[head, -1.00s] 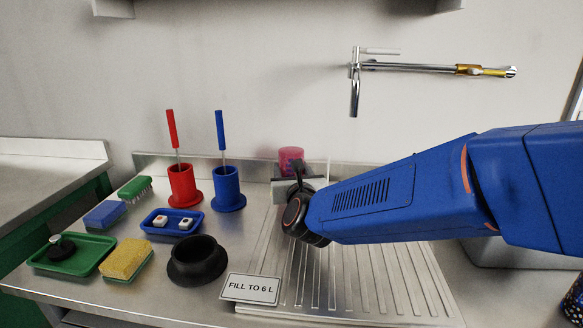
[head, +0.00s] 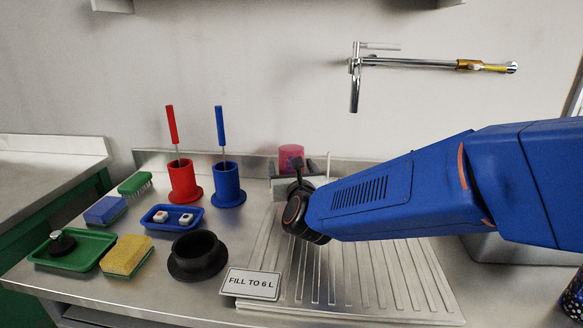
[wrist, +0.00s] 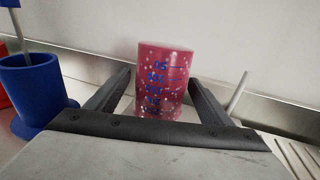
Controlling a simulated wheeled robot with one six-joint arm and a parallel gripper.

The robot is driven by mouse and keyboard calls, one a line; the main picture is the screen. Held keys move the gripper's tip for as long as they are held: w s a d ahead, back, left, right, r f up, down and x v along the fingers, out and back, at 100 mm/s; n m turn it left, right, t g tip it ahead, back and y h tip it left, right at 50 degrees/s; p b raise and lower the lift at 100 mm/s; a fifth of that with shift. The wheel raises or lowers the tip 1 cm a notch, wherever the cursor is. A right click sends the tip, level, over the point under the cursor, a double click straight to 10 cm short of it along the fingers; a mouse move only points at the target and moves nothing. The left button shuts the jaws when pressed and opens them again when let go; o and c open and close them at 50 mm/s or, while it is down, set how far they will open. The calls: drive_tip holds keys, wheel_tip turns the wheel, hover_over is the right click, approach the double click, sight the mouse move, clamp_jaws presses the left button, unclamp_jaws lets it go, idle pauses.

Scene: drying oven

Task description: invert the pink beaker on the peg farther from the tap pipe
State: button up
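The pink beaker (head: 290,155) is at the back of the drainer, by the wall, partly hidden by my gripper in the head view. In the wrist view the pink beaker (wrist: 164,80) stands upright with its blue markings upside down, so it is mouth-down. My gripper (wrist: 160,78) has its two dark fingers spread on either side of it, with a narrow gap showing at the left. Any peg under the beaker is hidden. A thin pale peg (wrist: 238,92) stands bare to the right. The tap pipe (head: 355,85) is on the wall further right.
A blue holder (wrist: 30,85) stands left of my gripper; the red holder (head: 184,183) is beside it. The ribbed drainer (head: 370,285) is clear in front. A sign (head: 251,284), a black cup (head: 198,256) and trays lie to the left.

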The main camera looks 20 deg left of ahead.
drive_tip(key=v, duration=1.7)
drive_tip(key=shift+s, duration=0.15)
idle(0.3)
